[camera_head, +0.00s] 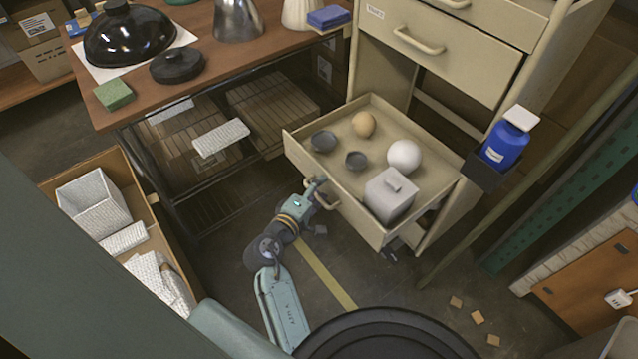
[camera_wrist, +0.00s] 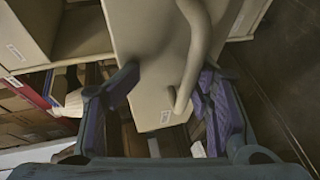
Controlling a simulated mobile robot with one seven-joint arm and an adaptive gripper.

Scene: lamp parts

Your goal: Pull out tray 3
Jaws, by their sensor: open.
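An open beige drawer (camera_head: 425,165) juts out from the lower part of the cabinet; I cannot read a number on it. It holds two small dark bowls, a tan ball, a white ball and a pale lidded box. Its curved handle (camera_head: 325,196) is on the front, partly hidden by my gripper (camera_head: 317,188). In the wrist view, the handle (camera_wrist: 190,60) stands between the open fingers of my gripper (camera_wrist: 168,76), nearer the right finger. The drawer front (camera_wrist: 150,45) is just beyond, with a small label whose text is too small to read.
A shut drawer (camera_head: 440,50) with a handle sits above the open one. A blue bottle (camera_head: 506,146) is in a holder on the cabinet's right side. A wooden table (camera_head: 205,60) stands left, a cardboard box (camera_head: 150,195) below it. The floor before the drawer is mostly clear.

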